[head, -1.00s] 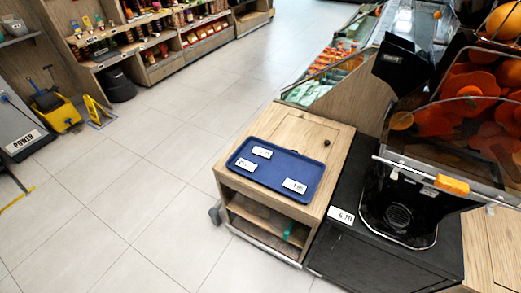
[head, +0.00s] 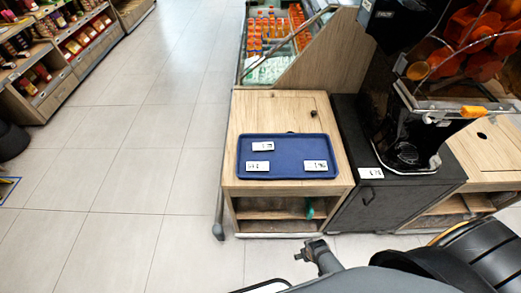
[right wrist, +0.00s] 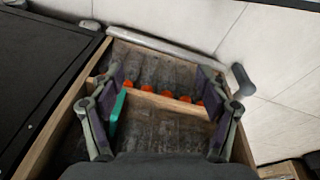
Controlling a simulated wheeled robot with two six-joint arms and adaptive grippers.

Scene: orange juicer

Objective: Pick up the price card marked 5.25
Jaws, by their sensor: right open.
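Three white price cards lie apart on a blue tray (head: 290,178): one at the back left (head: 263,146), one at the front left (head: 257,165) and one at the front right (head: 316,165). A further price card (head: 370,173) is on the black cabinet to the right. The print is too small to tell which card reads 5.25. My right gripper (right wrist: 159,76) is open and empty in the right wrist view, with the wooden stand's open shelf showing between and beyond its fingers. No card shows there. My left gripper is not in view.
The tray sits on a wooden stand (head: 240,115) with open lower shelves. A black juicer (head: 405,150) stands to the right on the black cabinet (head: 385,200). Bottles (head: 270,25) fill a cooler behind. The floor (head: 130,160) left of the stand is clear.

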